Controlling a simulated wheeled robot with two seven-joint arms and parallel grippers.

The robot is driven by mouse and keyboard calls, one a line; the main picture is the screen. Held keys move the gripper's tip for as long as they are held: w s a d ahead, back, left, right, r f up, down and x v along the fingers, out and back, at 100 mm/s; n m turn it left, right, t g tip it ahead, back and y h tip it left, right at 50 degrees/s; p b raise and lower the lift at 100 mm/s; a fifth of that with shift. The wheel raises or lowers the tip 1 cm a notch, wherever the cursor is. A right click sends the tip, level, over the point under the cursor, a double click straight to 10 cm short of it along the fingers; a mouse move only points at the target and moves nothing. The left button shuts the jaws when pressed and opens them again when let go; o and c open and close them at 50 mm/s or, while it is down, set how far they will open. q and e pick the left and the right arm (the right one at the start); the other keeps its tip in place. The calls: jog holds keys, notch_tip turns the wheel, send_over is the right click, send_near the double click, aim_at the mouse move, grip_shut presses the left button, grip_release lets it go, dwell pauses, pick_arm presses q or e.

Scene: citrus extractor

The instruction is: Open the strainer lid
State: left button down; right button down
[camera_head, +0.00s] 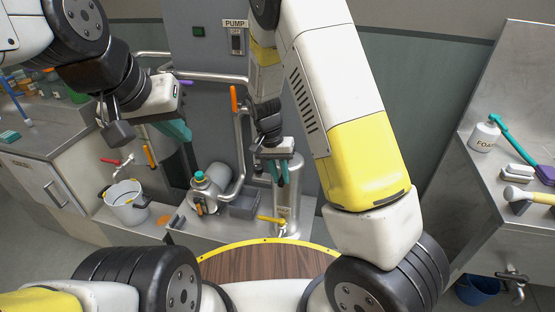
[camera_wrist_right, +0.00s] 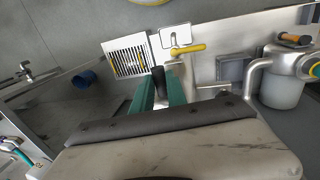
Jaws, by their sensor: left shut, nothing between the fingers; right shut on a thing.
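A tall steel canister (camera_head: 292,205), which looks like the strainer, stands on the steel counter below the pump switch. A yellow-handled valve (camera_head: 270,219) sits low on its front; the yellow handle also shows in the right wrist view (camera_wrist_right: 187,49). My right gripper (camera_head: 279,180) is in front of the canister's upper part, pointing down. Its teal fingers are shut on a short dark handle (camera_wrist_right: 158,78), seen between the fingertips in the right wrist view. The lid is mostly hidden by the gripper; I cannot tell how far it is open. My left gripper (camera_head: 178,132) is shut and empty, left of the pipes.
A white bucket (camera_head: 127,207) stands on the left. A grey-white pump body (camera_head: 212,182), steel pipes (camera_head: 240,150) and a grey box (camera_head: 244,206) crowd the area left of the canister. A floor grate (camera_wrist_right: 127,58) lies near the valve. A side counter (camera_head: 510,100) is on the right.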

jog(key=shift+w+r, duration=0.1)
dwell(0.3)
jog(key=shift+w+d+r+g, duration=0.15)
jog(key=shift+w+r+g, duration=0.35)
jog(key=shift+r, duration=0.2)
jog(key=w+r+g, duration=0.2)
jog(key=w+d+r+g+y, duration=0.1)
jog(key=w+r+g, duration=0.1)
jog(key=shift+d+r, duration=0.15)
jog(key=shift+r, duration=0.05)
jog(key=shift+w+d+r+n+g+y, duration=0.2)
jog(key=shift+w+r+g, duration=0.15)
jog(key=shift+w+g, duration=0.15)
jog(key=shift+w+d+r+n+g+y, duration=0.15)
jog(key=shift+w+r+n+g+y, duration=0.05)
jog(key=shift+w+r+g, duration=0.2)
jog(key=shift+w, duration=0.1)
jog(key=c, duration=1.3)
grip_release()
